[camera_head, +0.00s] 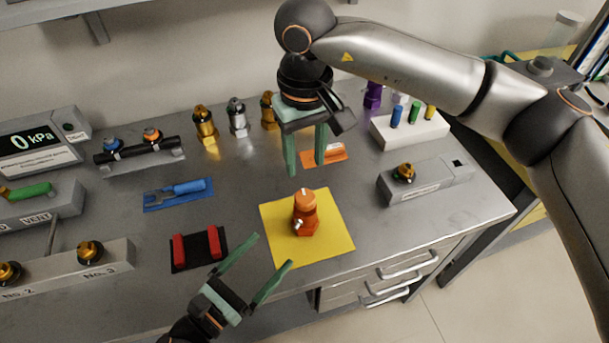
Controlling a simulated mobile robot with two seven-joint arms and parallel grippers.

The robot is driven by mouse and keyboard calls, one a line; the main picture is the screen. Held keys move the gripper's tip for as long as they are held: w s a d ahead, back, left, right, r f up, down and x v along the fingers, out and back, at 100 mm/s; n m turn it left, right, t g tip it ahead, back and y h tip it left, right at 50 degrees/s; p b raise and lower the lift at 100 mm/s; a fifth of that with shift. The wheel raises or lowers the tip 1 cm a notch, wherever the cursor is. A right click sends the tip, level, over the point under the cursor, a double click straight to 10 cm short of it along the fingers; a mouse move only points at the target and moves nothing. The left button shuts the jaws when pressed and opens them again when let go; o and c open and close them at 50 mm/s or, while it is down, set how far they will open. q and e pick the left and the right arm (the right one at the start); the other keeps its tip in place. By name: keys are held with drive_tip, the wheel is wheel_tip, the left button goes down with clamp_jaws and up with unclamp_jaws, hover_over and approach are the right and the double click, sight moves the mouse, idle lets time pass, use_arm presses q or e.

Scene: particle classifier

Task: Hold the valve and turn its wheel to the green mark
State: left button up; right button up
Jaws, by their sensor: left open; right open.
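The orange valve (306,222) stands upright on a yellow mat (335,239) near the front of the bench. Its round wheel (304,200) is on top, with a light mark on it. A small silvery part sticks out at its lower left. I cannot make out a green mark at this size. My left gripper (265,254) is open and empty, low at the valve's front left, apart from it. My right gripper (305,169) is open and empty, fingers pointing down, above and behind the valve.
A black pad with red blocks (198,248) lies left of the mat. A blue tool tray (178,194), an orange tray (323,155) and a grey fixture (426,181) surround it. Several brass and silver fittings (238,118) stand at the back. A pressure display (40,145) is far left.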

sight(297, 221)
use_arm(q)
drive_tip(key=x, duration=1.2)
drive_tip(key=shift+d, duration=0.1)
drive_tip(key=shift+c, duration=0.4)
clamp_jaws()
idle(0.9)
idle(0.8)
